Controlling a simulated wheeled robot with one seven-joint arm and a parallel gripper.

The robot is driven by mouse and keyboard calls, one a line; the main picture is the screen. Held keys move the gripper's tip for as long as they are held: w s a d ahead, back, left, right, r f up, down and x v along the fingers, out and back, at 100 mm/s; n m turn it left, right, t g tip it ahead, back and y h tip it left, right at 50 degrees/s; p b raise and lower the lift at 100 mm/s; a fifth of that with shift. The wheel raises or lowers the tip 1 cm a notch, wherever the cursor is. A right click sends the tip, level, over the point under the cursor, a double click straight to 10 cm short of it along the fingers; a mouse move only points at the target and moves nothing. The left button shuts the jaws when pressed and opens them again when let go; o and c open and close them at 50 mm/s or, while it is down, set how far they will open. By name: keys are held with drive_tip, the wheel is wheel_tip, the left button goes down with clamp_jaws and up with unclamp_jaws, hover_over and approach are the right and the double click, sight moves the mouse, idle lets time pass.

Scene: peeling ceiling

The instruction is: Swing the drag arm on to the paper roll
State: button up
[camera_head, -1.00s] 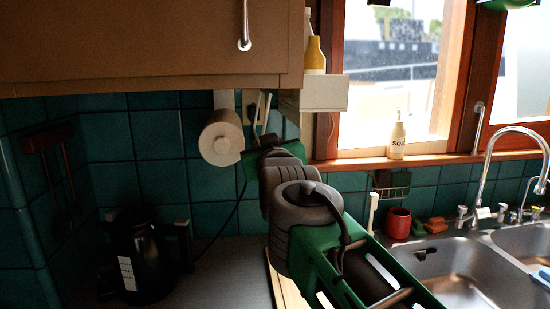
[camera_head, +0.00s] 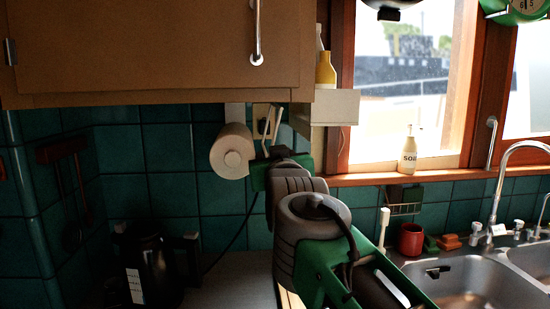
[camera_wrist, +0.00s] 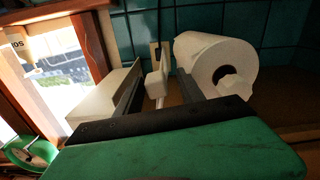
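The white paper roll (camera_head: 232,150) hangs under the cabinet in front of the tiled wall. In the wrist view the roll (camera_wrist: 215,62) is right of my fingers, its open core facing me. A slim pale piece, seemingly the drag arm (camera_wrist: 157,84), stands between my fingers and apart from the roll; thin pale bars (camera_head: 277,122) show there in the head view. My gripper (camera_wrist: 160,80) is open, with visible gaps either side of the pale piece. In the head view my gripper (camera_head: 262,168) is just right of and below the roll; its fingertips are hard to make out.
The cabinet (camera_head: 150,50) overhangs the roll. A pale shelf (camera_head: 335,106) with bottles is close on the right, by the window. A black kettle (camera_head: 150,262) stands below left; a dark cord hangs nearby. A soap bottle (camera_head: 408,152) is on the sill above the sink (camera_head: 470,280).

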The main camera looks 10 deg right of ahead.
drive_tip(key=s+b, duration=0.2)
drive_tip(key=s, duration=0.5)
drive_tip(key=shift+s, duration=0.4)
